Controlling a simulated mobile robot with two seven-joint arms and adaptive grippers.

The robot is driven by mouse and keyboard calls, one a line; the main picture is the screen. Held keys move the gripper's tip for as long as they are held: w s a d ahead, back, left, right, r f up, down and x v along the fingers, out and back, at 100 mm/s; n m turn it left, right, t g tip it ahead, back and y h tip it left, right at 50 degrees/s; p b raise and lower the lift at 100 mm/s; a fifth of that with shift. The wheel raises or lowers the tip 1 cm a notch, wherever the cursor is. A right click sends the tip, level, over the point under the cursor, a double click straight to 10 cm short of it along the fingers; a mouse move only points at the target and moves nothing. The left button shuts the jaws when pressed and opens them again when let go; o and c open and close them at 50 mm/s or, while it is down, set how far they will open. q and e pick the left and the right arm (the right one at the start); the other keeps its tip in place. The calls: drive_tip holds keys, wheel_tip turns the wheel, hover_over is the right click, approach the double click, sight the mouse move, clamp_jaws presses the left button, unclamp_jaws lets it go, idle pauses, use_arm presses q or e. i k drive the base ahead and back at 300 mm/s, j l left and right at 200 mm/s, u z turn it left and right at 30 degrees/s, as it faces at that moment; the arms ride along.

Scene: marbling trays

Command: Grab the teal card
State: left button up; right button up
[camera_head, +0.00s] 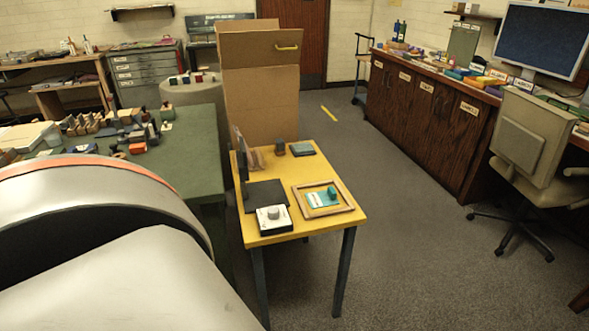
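A flat teal card (317,201) with a pale patch lies inside a shallow wooden-framed tray (347,208) on the yellow table (282,235). A small darker teal object (332,192) is at the card's right end; I cannot tell whether it rests on the card. Neither of my grippers is in view. A large pale part of my own arm fills the lower left, well apart from the card.
The yellow table also holds a white device with a knob (272,218), a dark upright panel (240,160) and a dark teal pad (302,148). A green table (185,160) adjoins its left side. An office chair (525,150) stands right; the floor between is clear.

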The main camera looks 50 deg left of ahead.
sight(318, 200)
drive_tip(key=u, duration=1.35)
